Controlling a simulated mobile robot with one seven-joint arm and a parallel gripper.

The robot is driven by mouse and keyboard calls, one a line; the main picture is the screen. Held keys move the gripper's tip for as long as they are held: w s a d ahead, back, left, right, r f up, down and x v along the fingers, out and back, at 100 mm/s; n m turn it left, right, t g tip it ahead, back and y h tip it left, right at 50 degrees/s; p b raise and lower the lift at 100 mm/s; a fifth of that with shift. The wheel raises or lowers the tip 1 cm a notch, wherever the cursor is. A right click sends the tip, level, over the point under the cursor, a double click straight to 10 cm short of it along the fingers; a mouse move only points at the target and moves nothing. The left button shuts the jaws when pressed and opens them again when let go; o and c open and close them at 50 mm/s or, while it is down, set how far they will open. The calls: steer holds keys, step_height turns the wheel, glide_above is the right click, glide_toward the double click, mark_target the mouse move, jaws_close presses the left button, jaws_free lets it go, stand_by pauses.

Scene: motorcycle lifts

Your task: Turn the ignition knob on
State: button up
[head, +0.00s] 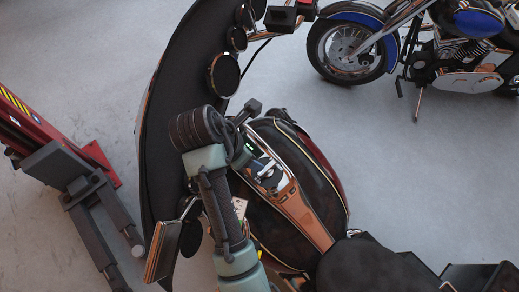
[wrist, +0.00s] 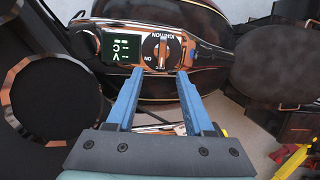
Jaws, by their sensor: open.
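The fingertips are at the lower edge of the plate, one to each side of the knob; contact cannot be told. In the head view the console (head: 292,207) shows beside my arm, and the knob's setting is too small to read.
A small green-lit display (wrist: 116,48) is left of the knob. Round dark speakers or gauges (head: 223,74) and a mirror (head: 163,252) lie along the black fairing. A red lift (head: 45,135) stands left; a blue motorcycle (head: 455,60) stands at the back right.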

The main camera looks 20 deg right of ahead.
mark_target(266, 168)
steer(key=p+x, duration=0.1)
steer(key=x, duration=1.1)
steer(key=shift+s+f, duration=0.15)
steer(key=shift+f, duration=0.05)
jaws_close()
